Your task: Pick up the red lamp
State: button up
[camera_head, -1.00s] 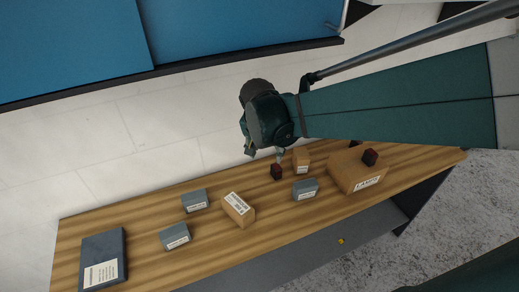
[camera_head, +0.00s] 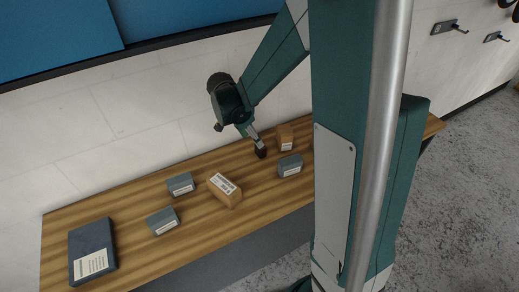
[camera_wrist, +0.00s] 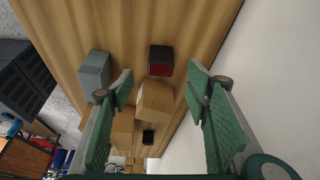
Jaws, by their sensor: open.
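The red lamp (camera_wrist: 161,60) is a small dark block with a red face, standing on the wooden bench top. In the head view it shows as a dark block (camera_head: 261,151) just below my gripper (camera_head: 253,134). In the wrist view my gripper (camera_wrist: 160,77) is open, with one green finger on each side and nothing held between them. The lamp appears roughly centred between the fingers, slightly beyond their tips. I cannot tell whether a finger touches it. A second small dark block (camera_wrist: 148,137) sits farther along, near a brown box.
A small brown box (camera_head: 285,137) and a grey box (camera_head: 290,165) stand close to the lamp. A larger brown box (camera_head: 224,190), more grey boxes (camera_head: 180,184) and a flat dark case (camera_head: 92,252) lie leftward on the bench (camera_head: 140,226). A white wall is behind.

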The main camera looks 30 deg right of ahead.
aim_at(261, 153)
jog(key=shift+w+d+f+m, duration=0.15)
jog(key=shift+w+f+m, duration=0.1)
jog(key=shift+f, duration=0.25)
jog(key=shift+w+d+f+m, duration=0.15)
jog(key=shift+f+m, duration=0.1)
jog(key=shift+f, duration=0.25)
jog(key=shift+x, duration=1.3)
jog(key=shift+s+d+f, duration=0.1)
jog(key=shift+f, duration=0.05)
jog(key=shift+x, duration=2.4)
jog(key=shift+s+d, duration=0.1)
jog(key=shift+s, duration=0.05)
jog(key=shift+c, duration=0.5)
jog(key=c, duration=0.9)
